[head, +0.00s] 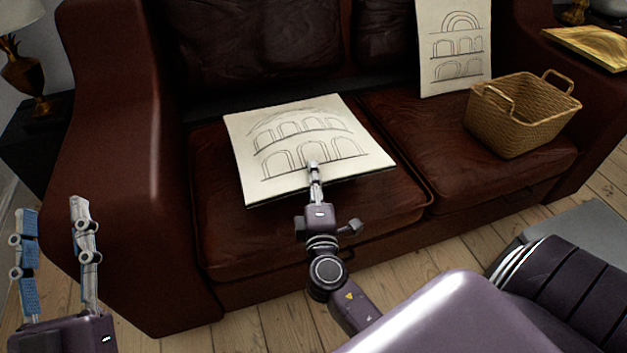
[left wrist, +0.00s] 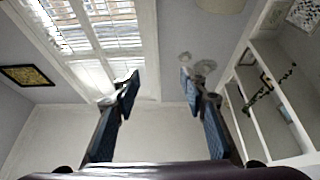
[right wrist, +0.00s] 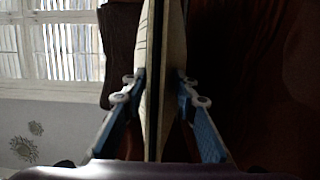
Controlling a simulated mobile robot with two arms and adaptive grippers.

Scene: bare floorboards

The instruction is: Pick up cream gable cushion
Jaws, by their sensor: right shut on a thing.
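The cream gable cushion (head: 290,128), flat and square with dark line-drawn arches, lies over the left seat of the brown leather sofa in the head view. My right gripper (head: 314,172) is shut on its near edge. In the right wrist view, the cushion (right wrist: 151,60) is edge-on between the two fingers of the gripper (right wrist: 152,92), with a dark side. Whether it touches the seat is hard to tell. My left gripper (head: 52,206) is open and empty at the left, beside the sofa arm; its spread fingers also show in the left wrist view (left wrist: 159,80).
A second cream panel with arches (head: 455,55) leans on the sofa back at the right. A wicker basket (head: 522,118) stands on the right seat. The brown leather sofa (head: 130,180) has a tall left arm. A lamp (head: 24,70) stands at far left. Floorboards (head: 490,240) are bare in front.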

